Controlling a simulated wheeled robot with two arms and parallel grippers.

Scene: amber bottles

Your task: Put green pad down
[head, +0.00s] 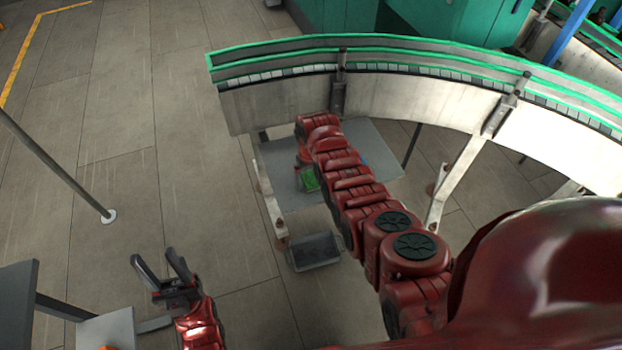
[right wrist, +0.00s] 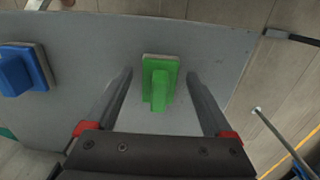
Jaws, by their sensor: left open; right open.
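The green pad (right wrist: 159,82), a flat block with a raised green grip, rests on a grey table (right wrist: 215,45) in the right wrist view. My right gripper (right wrist: 160,95) is open, with one finger on each side of the pad and a gap to both. In the head view the green pad (head: 309,181) shows partly beside my right arm, on the grey table (head: 375,140) under the curved conveyor. The right fingers are mostly hidden there by the arm. My left gripper (head: 166,268) is open and empty over the floor at the lower left.
A blue pad (right wrist: 22,70) lies on the table left of the green one. A grey bin (head: 315,252) stands below the table's near edge. The curved conveyor (head: 420,95) runs above and behind the table. A pole (head: 60,168) stands at the left.

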